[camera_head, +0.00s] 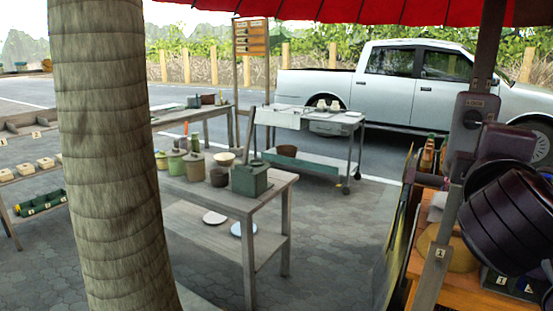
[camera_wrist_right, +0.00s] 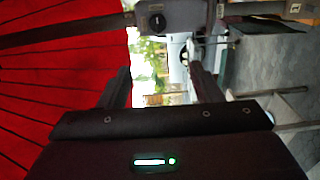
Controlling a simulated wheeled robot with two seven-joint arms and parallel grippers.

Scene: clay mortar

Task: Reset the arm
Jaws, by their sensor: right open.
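My right arm (camera_head: 510,215) is raised at the right edge in the head view, close to a grey post. In the right wrist view my right gripper (camera_wrist_right: 162,82) has its two dark fingers spread apart. Nothing is between them except distant background with part of a white vehicle. My left arm and left gripper are not in view. I cannot pick out a clay mortar for certain; a small dark brown pot (camera_head: 219,177) stands on the near wooden table (camera_head: 232,202).
A thick trunk (camera_head: 110,150) blocks the left part of the head view. The grey post (camera_head: 452,190) and an orange counter (camera_head: 462,285) stand close at the right. A red canopy (camera_wrist_right: 60,80) is close to the gripper. A metal cart (camera_head: 318,165) and open paving lie beyond.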

